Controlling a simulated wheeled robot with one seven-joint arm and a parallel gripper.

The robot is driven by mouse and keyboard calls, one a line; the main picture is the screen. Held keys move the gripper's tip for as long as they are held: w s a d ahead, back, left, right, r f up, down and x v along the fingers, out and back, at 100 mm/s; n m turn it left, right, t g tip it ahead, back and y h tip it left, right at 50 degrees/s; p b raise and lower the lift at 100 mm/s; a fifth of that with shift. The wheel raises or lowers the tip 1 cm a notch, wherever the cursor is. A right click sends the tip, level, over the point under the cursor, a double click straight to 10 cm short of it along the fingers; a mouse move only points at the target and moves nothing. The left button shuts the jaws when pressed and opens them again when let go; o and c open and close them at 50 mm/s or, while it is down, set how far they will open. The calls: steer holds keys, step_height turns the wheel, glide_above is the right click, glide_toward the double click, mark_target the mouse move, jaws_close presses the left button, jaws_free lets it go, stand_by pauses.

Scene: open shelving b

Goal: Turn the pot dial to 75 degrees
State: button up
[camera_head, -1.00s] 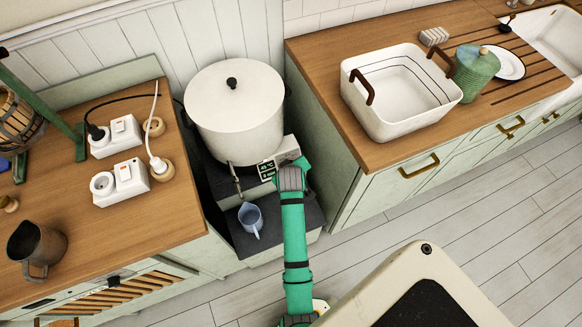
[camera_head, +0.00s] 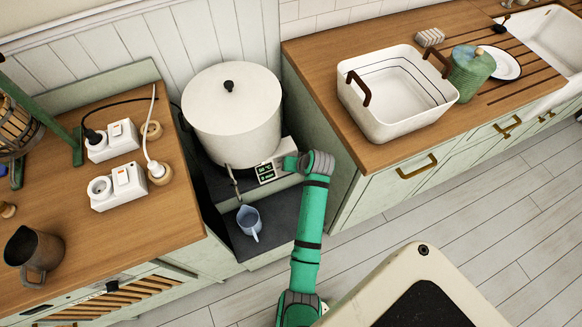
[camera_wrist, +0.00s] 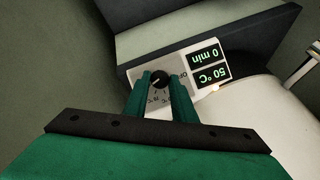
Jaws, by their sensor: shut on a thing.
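The large white lidded pot (camera_head: 232,120) stands between the two counters, its control panel (camera_wrist: 226,62) at its lower front right. The black pot dial (camera_wrist: 159,77) sits on the panel with a scale around it. My gripper (camera_wrist: 162,82) has its two green fingers shut on the dial, one on each side. In the head view my gripper (camera_head: 289,163) is at the panel's right end and hides the dial. The display (camera_wrist: 210,66) appears upside down in the wrist view and reads 50 °C and 0 min.
A small blue jug (camera_head: 249,220) stands on the dark step below the pot's tap (camera_head: 236,183). The left counter (camera_head: 160,222) holds power sockets and a metal jug (camera_head: 35,253). The right counter (camera_head: 385,157) holds a white basin (camera_head: 395,125). The floor to the right is clear.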

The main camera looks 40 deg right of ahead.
steer(key=shift+d+m, duration=0.15)
steer(key=shift+m, duration=0.35)
steer(key=shift+y, duration=0.3)
steer(key=o, duration=1.1)
steer(key=shift+c, duration=0.2)
steer(key=shift+s, duration=0.1)
steer(key=v, duration=1)
steer(key=shift+s+r, duration=0.2)
steer(key=shift+s, duration=0.15)
